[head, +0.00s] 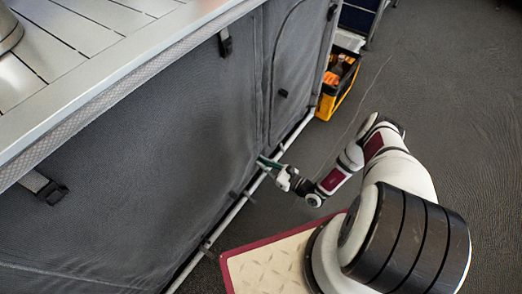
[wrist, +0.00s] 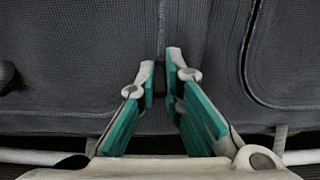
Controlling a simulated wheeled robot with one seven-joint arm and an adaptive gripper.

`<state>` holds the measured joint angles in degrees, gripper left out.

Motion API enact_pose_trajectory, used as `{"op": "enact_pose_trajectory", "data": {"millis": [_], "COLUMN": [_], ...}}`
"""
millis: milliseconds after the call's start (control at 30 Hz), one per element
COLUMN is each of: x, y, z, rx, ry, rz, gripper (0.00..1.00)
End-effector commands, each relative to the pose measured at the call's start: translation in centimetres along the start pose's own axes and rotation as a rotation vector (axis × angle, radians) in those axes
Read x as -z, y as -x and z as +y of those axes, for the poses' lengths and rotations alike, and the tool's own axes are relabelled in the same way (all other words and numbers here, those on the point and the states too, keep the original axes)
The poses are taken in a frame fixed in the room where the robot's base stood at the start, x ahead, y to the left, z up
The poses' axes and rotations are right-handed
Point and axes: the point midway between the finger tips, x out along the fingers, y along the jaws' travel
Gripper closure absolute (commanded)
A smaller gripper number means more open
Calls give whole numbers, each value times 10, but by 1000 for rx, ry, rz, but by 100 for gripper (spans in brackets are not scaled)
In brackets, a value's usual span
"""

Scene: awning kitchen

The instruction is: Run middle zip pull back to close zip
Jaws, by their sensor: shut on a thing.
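The grey fabric front (head: 130,130) of the unit hangs below a slatted metal top. A vertical seam (wrist: 165,25) runs down it and ends between my fingertips. My gripper (head: 266,162) is low at the fabric, near the bottom rail. In the wrist view my gripper (wrist: 161,82) has green-lined fingers closed in on a small dark piece, the middle zip pull (wrist: 160,78). The pull is mostly hidden by the fingertips. A curved zip line (wrist: 247,60) runs to the right of the gripper.
A dark tab (head: 283,93) sits on the right panel. Black buckles (head: 224,42) hang under the top edge. A pale rail (head: 238,205) runs along the bottom. A yellow-black crate (head: 340,85) stands past the far end. The grey floor right of the unit is open.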

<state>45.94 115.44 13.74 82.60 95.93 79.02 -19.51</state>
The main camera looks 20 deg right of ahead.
Motion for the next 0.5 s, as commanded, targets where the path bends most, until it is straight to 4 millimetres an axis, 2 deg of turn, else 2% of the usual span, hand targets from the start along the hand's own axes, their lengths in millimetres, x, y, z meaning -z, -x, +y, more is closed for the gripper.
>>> {"op": "enact_pose_trajectory", "data": {"millis": [33,200,500], "x": [12,26,30], "y": [3,4,5], "z": [2,2,1], "rx": [-2,-1,2], "ry": [-1,0,0], "rz": [6,5,4], "gripper": [100,100,100]}}
